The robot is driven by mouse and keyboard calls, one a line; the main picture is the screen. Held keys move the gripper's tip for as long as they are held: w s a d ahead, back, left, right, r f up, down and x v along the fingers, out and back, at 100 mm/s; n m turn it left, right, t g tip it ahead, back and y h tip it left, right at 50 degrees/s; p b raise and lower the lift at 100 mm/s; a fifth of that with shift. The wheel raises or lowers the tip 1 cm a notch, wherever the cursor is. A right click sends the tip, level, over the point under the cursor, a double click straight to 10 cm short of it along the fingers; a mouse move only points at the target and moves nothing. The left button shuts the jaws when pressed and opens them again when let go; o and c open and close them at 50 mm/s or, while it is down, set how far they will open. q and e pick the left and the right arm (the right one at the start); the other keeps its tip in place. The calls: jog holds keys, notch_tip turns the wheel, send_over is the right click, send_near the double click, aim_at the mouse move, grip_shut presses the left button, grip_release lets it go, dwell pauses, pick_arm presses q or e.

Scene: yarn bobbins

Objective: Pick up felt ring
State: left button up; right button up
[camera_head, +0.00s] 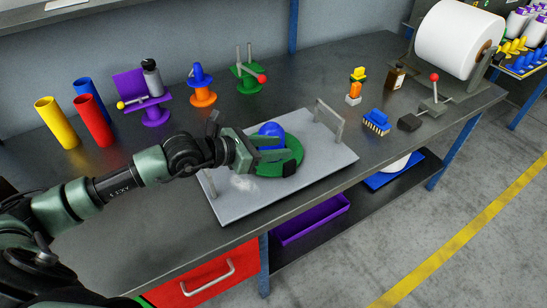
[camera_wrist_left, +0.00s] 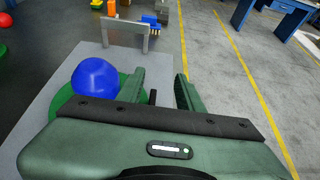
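A green ring (camera_head: 297,153), which looks like the felt ring, lies on a grey tray (camera_head: 252,200) around a blue ball (camera_head: 271,130). Part of the ring is hidden behind my left gripper. In the left wrist view the ring (camera_wrist_left: 62,104) shows at the left, around the blue ball (camera_wrist_left: 95,78). My left gripper (camera_head: 279,163) is low over the tray beside the ball, its green fingers overlapping the similarly coloured ring. In the left wrist view its fingers (camera_wrist_left: 160,92) are apart, with no clear object held between them. I cannot tell whether they touch the ring. My right gripper is not in view.
The tray has raised metal handles (camera_head: 330,120) at its ends. A blue and yellow brush (camera_head: 376,122) stands to its right. Yellow, red and blue tubes (camera_head: 57,122) and coloured stands (camera_head: 202,87) are behind. The bench's front edge is close to the tray.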

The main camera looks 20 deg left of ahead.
pick_arm(q)
jog(key=b, duration=0.5)
send_near(296, 162)
jog(key=x, duration=0.3)
jog(key=shift+w, duration=0.25)
jog(key=shift+f+b, duration=0.5)
jog(key=p+x, duration=0.1)
jog(key=x, duration=0.5)
jog(key=shift+w+d, duration=0.15)
jog(key=shift+w, duration=0.25)
jog(key=shift+w+d+f, duration=0.3)
jog(key=shift+w+f, duration=0.05)
jog(key=shift+w, duration=0.05)
grip_shut()
